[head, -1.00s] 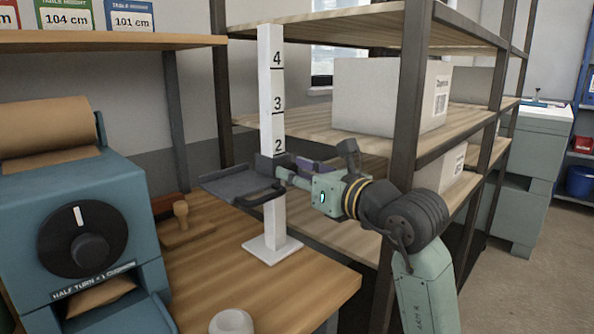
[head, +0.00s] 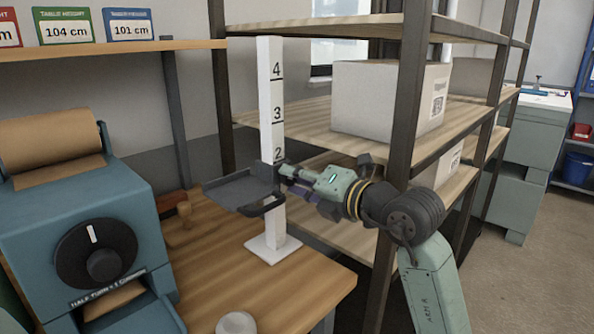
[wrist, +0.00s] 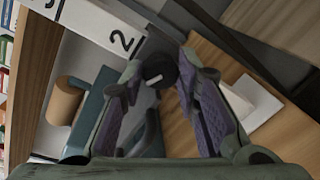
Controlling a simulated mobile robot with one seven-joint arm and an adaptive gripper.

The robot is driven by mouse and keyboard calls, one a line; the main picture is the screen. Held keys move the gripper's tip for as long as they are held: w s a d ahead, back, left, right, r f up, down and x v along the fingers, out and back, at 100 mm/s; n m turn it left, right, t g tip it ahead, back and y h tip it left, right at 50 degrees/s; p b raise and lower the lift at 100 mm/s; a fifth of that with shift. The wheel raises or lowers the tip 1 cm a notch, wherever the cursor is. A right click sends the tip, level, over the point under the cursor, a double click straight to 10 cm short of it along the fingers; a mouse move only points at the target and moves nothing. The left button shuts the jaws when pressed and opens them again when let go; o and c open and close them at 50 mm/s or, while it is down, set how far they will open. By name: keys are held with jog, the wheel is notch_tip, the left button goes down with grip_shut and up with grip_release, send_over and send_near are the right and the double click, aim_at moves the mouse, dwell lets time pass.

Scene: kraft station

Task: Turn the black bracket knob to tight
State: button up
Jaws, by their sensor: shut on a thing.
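A white post (head: 271,100) marked with numbers stands on a white base (head: 272,249) on the wooden bench. A dark bracket (head: 240,190) with a flat tray and a looped handle is mounted on the post just below the 2 mark. In the wrist view, the round black knob (wrist: 158,72) with a white pointer line sits between my two fingertips. My gripper (head: 286,172) reaches in from the right and is shut on the knob; it also shows in the wrist view (wrist: 161,80). In the head view, the fingers hide the knob. Tight or loose markings cannot be made out.
A blue machine (head: 80,225) with a brown paper roll (head: 55,145) and a large black dial stands at left. A shelf rack (head: 405,110) with a white box (head: 385,98) stands close behind and beside my arm. A white round object (head: 236,323) lies at the bench front.

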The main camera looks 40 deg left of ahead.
jog(key=shift+w+m+g+p, duration=0.1)
jog(key=shift+m+g+p, duration=0.2)
jog(key=shift+m+p, duration=0.95)
jog(key=shift+w+m+g+p, duration=0.1)
jog(key=shift+m+g+p, duration=0.25)
jog(key=shift+m, duration=1.6)
jog(key=o, duration=0.9)
jog(key=shift+c, duration=0.2)
jog(key=d+r, duration=0.1)
jog(key=d, duration=1.1)
jog(key=shift+s+r, duration=0.25)
jog(key=shift+s, duration=0.2)
jog(key=shift+o, duration=0.5)
